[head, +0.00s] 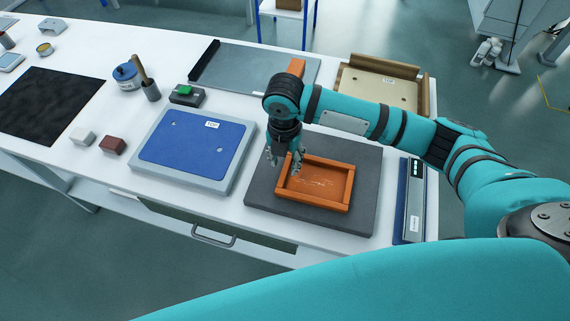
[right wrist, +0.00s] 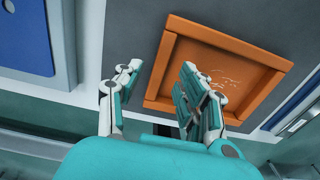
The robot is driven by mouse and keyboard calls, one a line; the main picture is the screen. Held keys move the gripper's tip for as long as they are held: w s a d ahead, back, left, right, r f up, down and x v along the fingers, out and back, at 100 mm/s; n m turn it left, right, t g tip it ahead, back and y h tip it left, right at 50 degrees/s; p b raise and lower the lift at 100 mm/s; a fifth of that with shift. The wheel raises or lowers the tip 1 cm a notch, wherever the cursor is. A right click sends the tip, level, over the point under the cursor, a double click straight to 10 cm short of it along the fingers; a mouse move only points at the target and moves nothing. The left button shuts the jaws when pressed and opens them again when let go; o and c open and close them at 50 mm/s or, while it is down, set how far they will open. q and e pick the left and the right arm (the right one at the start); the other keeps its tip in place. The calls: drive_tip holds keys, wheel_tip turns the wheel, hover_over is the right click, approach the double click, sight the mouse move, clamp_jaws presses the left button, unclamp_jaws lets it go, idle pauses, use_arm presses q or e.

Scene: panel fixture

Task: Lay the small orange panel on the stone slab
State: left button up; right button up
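The small orange panel (head: 318,184), a shallow tray-like piece with raised rims and pale scratches, lies flat on the dark grey stone slab (head: 362,160). Both also show in the right wrist view, the panel (right wrist: 215,70) on the slab (right wrist: 130,40). My right gripper (head: 285,160) is at the panel's left rim. Its fingers are apart, one to each side of that rim in the right wrist view (right wrist: 160,92). Whether they touch it cannot be told. The panel's far left corner is partly hidden by the gripper. My left gripper is not in view.
A blue panel (head: 190,148) lies on a grey base left of the slab. A scale-like device (head: 414,200) stands close on the right. Behind are a beige panel (head: 375,88) in a wooden fixture and a grey-green plate (head: 245,70). The table's front edge is near the slab.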

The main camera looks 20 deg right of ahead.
wheel_tip(320, 180, up, 9)
drive_tip(key=shift+r+b, duration=0.2)
drive_tip(key=shift+b, duration=0.2)
